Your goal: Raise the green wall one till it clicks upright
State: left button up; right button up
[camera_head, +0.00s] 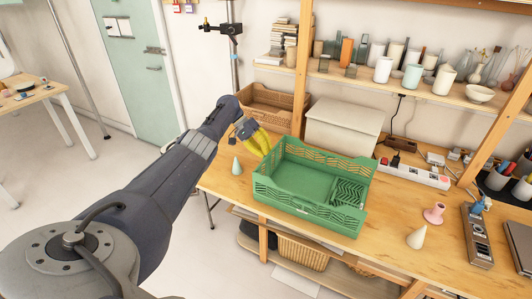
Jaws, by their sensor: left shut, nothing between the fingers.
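A green crate (308,214) with slotted walls stands on the wooden table. Its long back wall (325,160) and long front wall stand upright. A slotted green end wall (348,192) at the right end appears folded inward, lying low over the crate floor; its exact tilt is hard to tell. My left gripper (262,150), with yellow fingers, is shut and empty at the crate's back left corner, close to the left end. I cannot tell whether the fingertips touch the crate. My right gripper is out of view.
A pale green cone (236,167) stands left of the crate. A cream box (343,125) and a brown crate (268,108) are behind it. A power strip (414,174), a pink piece (434,213) and a cream cone (416,238) lie to the right. A shelf post (303,70) rises behind.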

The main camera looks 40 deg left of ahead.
pick_arm(q)
jog(key=o, duration=0.6)
jog(key=shift+s+f, duration=0.25)
jog(key=shift+f, duration=0.45)
jog(key=shift+r, duration=0.15)
notch_tip(320, 180, up, 10)
jog(key=shift+w+r, duration=0.1)
